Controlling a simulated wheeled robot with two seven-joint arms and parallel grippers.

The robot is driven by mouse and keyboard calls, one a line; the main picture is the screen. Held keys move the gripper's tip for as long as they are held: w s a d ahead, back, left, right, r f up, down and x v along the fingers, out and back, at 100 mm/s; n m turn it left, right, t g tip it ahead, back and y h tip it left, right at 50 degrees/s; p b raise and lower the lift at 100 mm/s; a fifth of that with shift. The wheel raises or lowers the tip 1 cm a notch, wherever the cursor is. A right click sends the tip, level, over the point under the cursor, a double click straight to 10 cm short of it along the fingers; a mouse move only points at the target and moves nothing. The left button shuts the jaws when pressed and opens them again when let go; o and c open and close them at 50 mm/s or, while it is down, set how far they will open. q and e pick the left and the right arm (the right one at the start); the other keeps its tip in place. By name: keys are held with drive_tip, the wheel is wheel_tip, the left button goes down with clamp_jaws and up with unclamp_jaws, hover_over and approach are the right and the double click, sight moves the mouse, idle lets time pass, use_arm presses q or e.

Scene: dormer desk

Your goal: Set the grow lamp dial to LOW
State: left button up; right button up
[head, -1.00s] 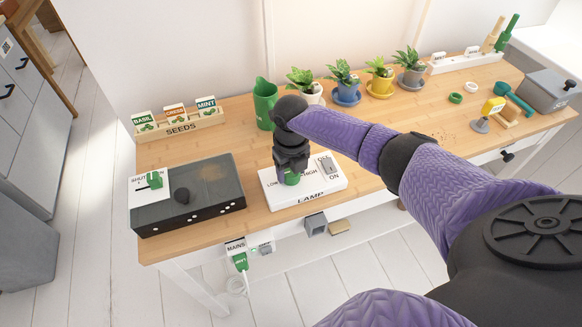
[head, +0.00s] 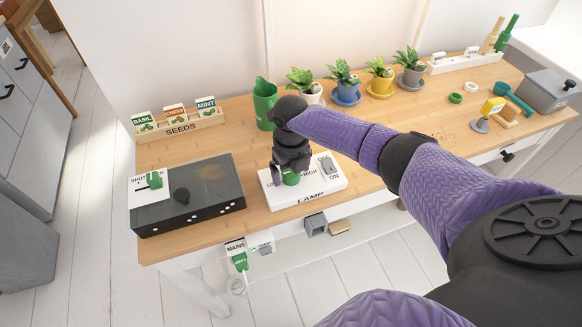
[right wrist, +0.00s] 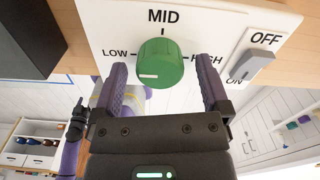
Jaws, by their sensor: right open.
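The grow lamp's white control plate (head: 327,191) lies at the front of the desk, with LOW at left, MID and HIGH labels. Its round green dial (head: 291,178) also shows in the right wrist view (right wrist: 163,62). A short white mark is on the dial's left part, on the LOW side; its exact setting is hard to tell. My right gripper (head: 290,170) is above the dial. In the right wrist view its purple fingers (right wrist: 164,80) are open, one on each side of the dial, with gaps visible. My left gripper is not in view.
The lamp's OFF/ON switch (right wrist: 253,66) sits right of the dial. A dark box (head: 215,185) with a knob and SHUTTER slider is to the left. A green cup (head: 265,104) and several potted plants stand behind.

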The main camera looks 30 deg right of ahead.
sight(291, 172)
wheel_tip(291, 172, up, 9)
drive_tip(key=p, duration=0.3)
drive_tip(key=shift+r, duration=0.5)
